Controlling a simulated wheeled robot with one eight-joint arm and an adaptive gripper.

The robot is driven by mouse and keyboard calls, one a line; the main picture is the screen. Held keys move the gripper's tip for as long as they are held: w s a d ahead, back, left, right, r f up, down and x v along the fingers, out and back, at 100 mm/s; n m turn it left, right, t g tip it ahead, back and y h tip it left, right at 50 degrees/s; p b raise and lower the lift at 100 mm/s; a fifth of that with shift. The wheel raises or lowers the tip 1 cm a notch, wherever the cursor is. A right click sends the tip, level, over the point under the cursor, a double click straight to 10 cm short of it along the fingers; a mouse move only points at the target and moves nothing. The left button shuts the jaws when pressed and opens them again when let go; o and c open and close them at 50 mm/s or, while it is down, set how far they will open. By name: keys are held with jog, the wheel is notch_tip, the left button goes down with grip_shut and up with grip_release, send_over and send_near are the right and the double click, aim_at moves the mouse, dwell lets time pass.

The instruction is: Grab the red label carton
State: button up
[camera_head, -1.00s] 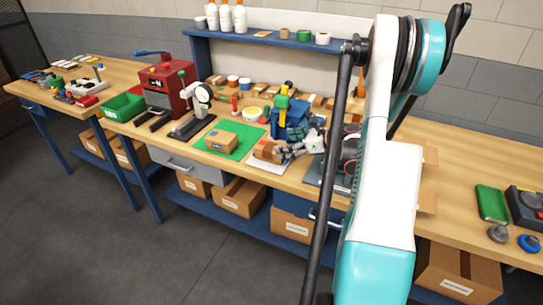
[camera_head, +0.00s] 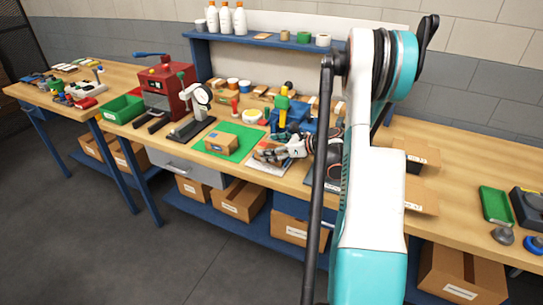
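A brown and reddish carton (camera_head: 264,149), which looks like the red label carton, lies on a white sheet right of the green mat (camera_head: 238,152). My gripper (camera_head: 266,153) is at this carton, its fingers reaching over or alongside it and hiding much of it. I cannot tell whether the fingers touch it or have closed on it. The label is too small to read. Another carton (camera_head: 221,143), with a bluish mark, sits on the green mat to the left.
A blue fixture with a yellow and green upright (camera_head: 282,112) stands just behind my gripper. A black and white stand (camera_head: 197,105) and a red machine (camera_head: 165,88) are to the left. Opened cartons (camera_head: 421,196) lie right of my arm.

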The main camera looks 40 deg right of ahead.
jog(key=c, duration=0.7)
jog(key=shift+r, duration=0.1)
